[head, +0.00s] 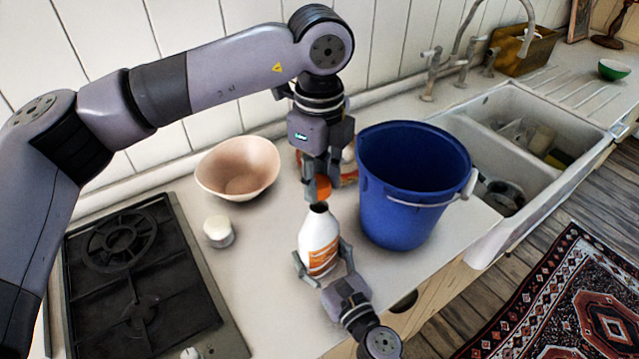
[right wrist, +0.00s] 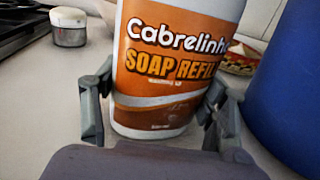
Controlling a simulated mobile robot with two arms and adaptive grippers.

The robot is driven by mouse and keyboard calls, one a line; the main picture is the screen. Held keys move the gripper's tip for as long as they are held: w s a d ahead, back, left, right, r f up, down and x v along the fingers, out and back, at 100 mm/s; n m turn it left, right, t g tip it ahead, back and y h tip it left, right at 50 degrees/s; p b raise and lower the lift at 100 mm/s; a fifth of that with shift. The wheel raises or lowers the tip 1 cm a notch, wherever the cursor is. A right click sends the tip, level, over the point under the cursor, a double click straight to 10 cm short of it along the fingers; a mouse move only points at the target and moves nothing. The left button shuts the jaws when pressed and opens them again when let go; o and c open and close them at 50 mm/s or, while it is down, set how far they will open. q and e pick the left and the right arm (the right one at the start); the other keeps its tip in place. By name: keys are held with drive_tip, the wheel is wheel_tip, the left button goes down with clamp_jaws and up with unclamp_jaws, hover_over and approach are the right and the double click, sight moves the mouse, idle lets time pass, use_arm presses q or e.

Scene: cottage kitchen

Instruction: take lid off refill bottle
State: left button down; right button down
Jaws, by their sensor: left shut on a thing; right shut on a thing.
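The refill bottle (head: 319,239) is white with an orange label and stands upright on the counter. Its dark open neck shows at the top. My right gripper (head: 323,268) is shut on the bottle's lower body; the right wrist view shows a finger on each side of the bottle (right wrist: 168,60), whose label reads "Soap Refill". The orange lid (head: 321,188) is held in my left gripper (head: 318,190), just above the neck and apart from it. The left gripper points down and is shut on the lid.
A blue bucket (head: 405,200) stands close to the right of the bottle. The sink (head: 520,130) lies beyond the bucket.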

use_arm(q)
wheel_tip(320, 180, up, 2)
drive_tip(key=shift+r, duration=0.25)
use_arm(e)
drive_tip(key=shift+c, duration=1.2)
unclamp_jaws()
